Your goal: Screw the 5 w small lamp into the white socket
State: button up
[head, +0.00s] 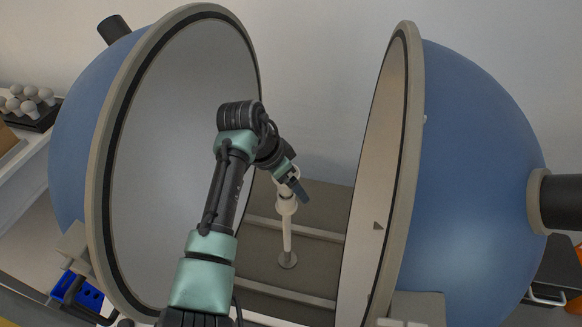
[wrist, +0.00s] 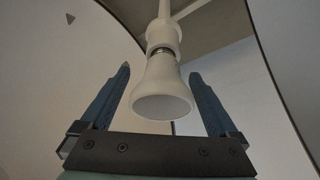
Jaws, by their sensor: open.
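A white lamp (wrist: 163,88) with a flared, reflector-shaped body shows between my fingers in the wrist view. Its narrow end meets the white socket (wrist: 163,33), with a thin metal band showing at the joint. The lamp lines up with the socket; I cannot read its wattage. In the head view the white socket (head: 287,206) tops a slim upright post. My gripper (wrist: 160,71) is open, one blue finger on each side of the lamp, with visible gaps. In the head view my gripper (head: 301,190) is at the post's top and partly hides the lamp.
The post stands between two open halves of a large blue sphere, the left half (head: 180,150) and the right half (head: 470,150). Their rims flank my arm. Several white bulbs (head: 28,100) sit in a dark rack at far left. A blue tray (head: 78,292) is at lower left.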

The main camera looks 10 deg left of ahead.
jog(key=n+p, duration=0.1)
jog(key=n+y+p, duration=0.1)
jog(key=n, duration=0.1)
jog(key=n+p, duration=0.1)
jog(key=shift+r+t+p, duration=0.3)
jog(key=shift+t+p, duration=0.1)
jog(key=n+p, duration=0.1)
jog(key=n+y+p, duration=0.1)
jog(key=n, duration=0.1)
jog(key=n+y, duration=0.1)
jog(key=n, duration=0.1)
jog(key=shift+w+a+f+p, duration=0.1)
jog(key=shift+a+f+p, duration=0.15)
jog(key=shift+p, duration=0.15)
jog(key=n+y, duration=0.1)
jog(key=n, duration=0.2)
jog(key=shift+a+n+y, duration=0.15)
jog(key=shift+n+y, duration=0.25)
jog(key=n, duration=0.1)
jog(key=n+y, duration=0.1)
jog(key=n, duration=0.1)
jog(key=shift+w+a+f+g+b, duration=0.2)
jog(key=shift+g+b, duration=0.1)
jog(key=shift+g, duration=0.1)
jog(key=shift+s+a+r+n, duration=0.1)
jog(key=shift+n, duration=0.6)
